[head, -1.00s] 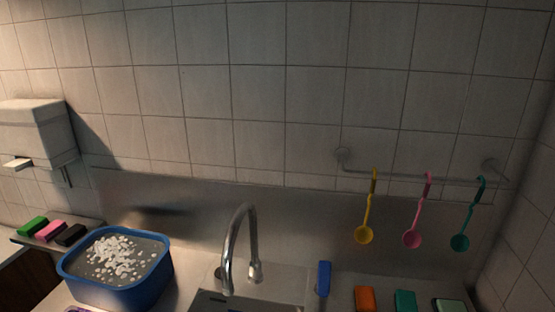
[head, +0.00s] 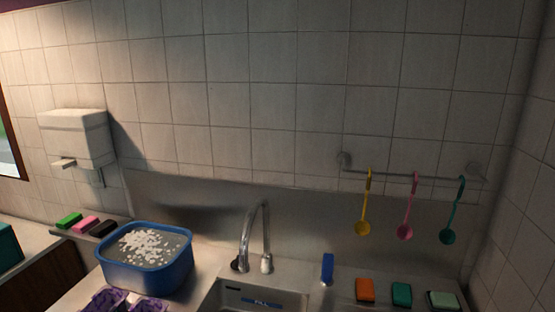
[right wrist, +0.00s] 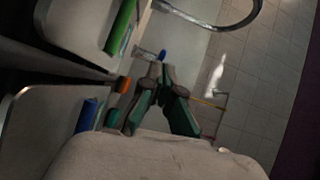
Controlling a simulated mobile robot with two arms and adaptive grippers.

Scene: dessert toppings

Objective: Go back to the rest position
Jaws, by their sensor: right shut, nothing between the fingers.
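My right gripper (right wrist: 160,72) shows in the right wrist view with its dark and teal fingers closed together at the tips, and nothing is between them. It points toward the sink side, with the tiled wall to the right of it in that view. Neither gripper shows in the head view, so my left gripper is out of sight.
A blue basin (head: 112,275) with white bits stands left of the faucet (head: 246,235) and sink. Purple patterned items (head: 105,300) lie in front of it. Yellow (head: 363,228), pink (head: 405,232) and teal (head: 448,237) ladles hang from a wall rail.

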